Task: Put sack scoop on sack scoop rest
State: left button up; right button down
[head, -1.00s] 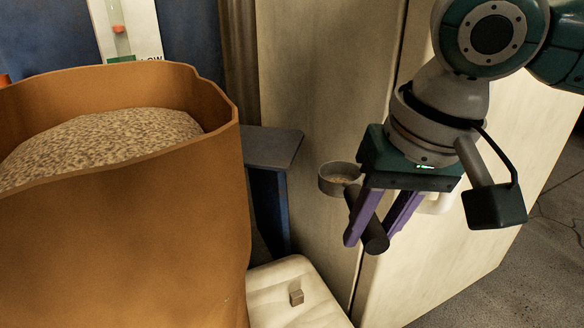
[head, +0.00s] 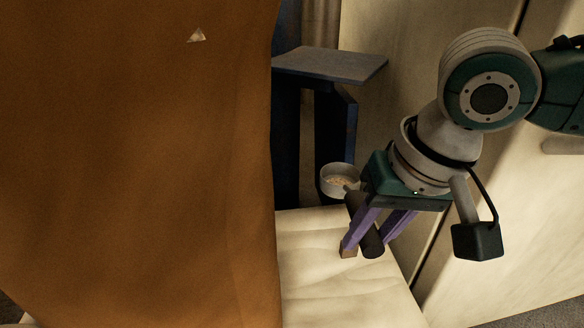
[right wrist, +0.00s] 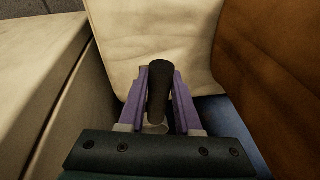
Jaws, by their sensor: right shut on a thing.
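The sack scoop, a small grey metal cup (head: 338,181) with a dark round handle (head: 372,242), is in my right gripper (head: 370,240). The purple fingers are shut on the handle, which also shows in the right wrist view (right wrist: 158,85). Some grain shows in the cup. My left gripper is not in view.
A large orange-brown sack (head: 140,180) fills the left side and stands close to the pale surface. A dark shelf (head: 330,64) on blue legs (head: 336,130) stands behind the scoop. Pale panels (head: 520,215) rise at the right. The front of the pale surface is clear.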

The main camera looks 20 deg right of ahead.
jog(key=shift+r+p, duration=0.15)
jog(key=shift+p, duration=0.25)
jog(key=shift+r+p, duration=0.1)
jog(key=shift+p, duration=0.4)
notch_tip(320, 180, down, 6)
jog(key=b, duration=0.3)
jog(key=shift+r, duration=0.1)
jog(key=shift+f, duration=0.75)
